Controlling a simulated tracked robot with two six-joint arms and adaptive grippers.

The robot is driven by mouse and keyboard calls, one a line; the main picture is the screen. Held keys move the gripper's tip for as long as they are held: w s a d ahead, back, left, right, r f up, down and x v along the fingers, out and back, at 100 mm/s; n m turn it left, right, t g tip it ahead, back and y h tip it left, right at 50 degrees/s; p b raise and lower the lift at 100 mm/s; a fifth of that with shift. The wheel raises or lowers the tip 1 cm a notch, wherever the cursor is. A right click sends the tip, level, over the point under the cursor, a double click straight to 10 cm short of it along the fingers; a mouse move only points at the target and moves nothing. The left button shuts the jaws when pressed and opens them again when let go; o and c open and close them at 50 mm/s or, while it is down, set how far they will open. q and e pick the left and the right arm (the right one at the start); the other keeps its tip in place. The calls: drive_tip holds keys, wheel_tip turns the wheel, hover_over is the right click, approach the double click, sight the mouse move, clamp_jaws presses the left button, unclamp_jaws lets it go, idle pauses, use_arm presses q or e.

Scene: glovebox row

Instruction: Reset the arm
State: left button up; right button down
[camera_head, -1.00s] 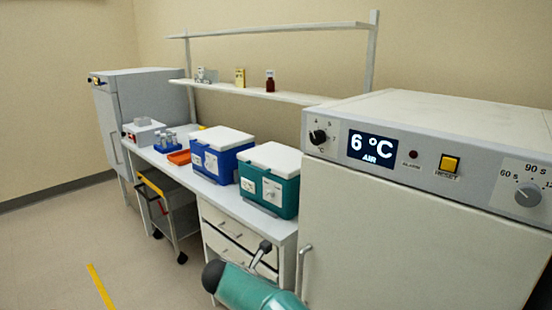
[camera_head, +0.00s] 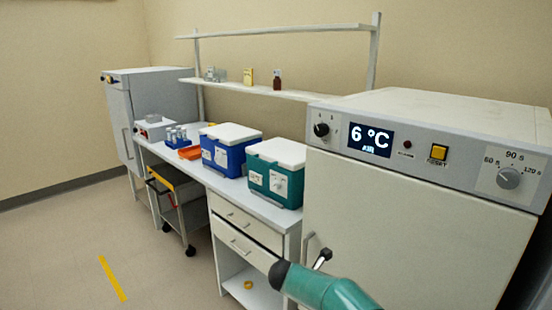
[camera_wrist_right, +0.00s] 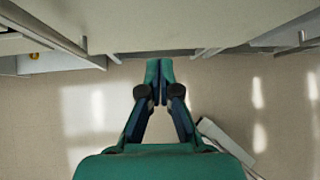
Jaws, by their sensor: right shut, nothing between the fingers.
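My right gripper shows in the right wrist view (camera_wrist_right: 160,78), with its two green fingertips pressed together and nothing between them. It hangs above the pale floor, close to a white cabinet front. In the head view my green arm (camera_head: 330,289) enters at the bottom, in front of the large white unit (camera_head: 400,215). A small dark part sticks up behind it near the unit's door handle; I cannot tell whether they touch. My left gripper is not in view.
The unit's panel has a display (camera_head: 370,142) reading 6 °C and a yellow button (camera_head: 439,152). A teal cooler (camera_head: 276,178), a blue cooler (camera_head: 227,153) and an orange tray (camera_head: 190,153) stand on the bench. A dark cart (camera_head: 182,215) stands below.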

drive_tip(key=s+d+f+n, duration=0.3)
drive_tip(key=d+f+n, duration=0.2)
drive_tip(key=d, duration=0.3)
drive_tip(key=s+d+f+n, duration=0.3)
drive_tip(key=d+f+n, duration=0.25)
drive_tip(key=d, duration=0.25)
drive_tip(key=s+a+f+n+y, duration=0.3)
drive_tip(key=s+a+f+n, duration=0.15)
drive_tip(key=s+n, duration=0.4)
drive_tip(key=s+a+f+n+y, duration=0.3)
drive_tip(key=s+a+f+n, duration=0.15)
drive_tip(key=s+n, duration=0.4)
drive_tip(key=s+a+n+g+y, duration=0.2)
drive_tip(key=s+a+n, duration=0.2)
drive_tip(key=s+n, duration=0.3)
drive_tip(key=s+a+n+g+y, duration=0.2)
drive_tip(key=s+a+n+y, duration=0.1)
drive_tip(key=s+a+n, duration=0.2)
drive_tip(key=s+n, duration=0.2)
drive_tip(key=n, duration=0.1)
drive_tip(key=shift+s+f, duration=0.15)
drive_tip(key=shift+s, duration=0.1)
drive_tip(key=shift+d, duration=0.1)
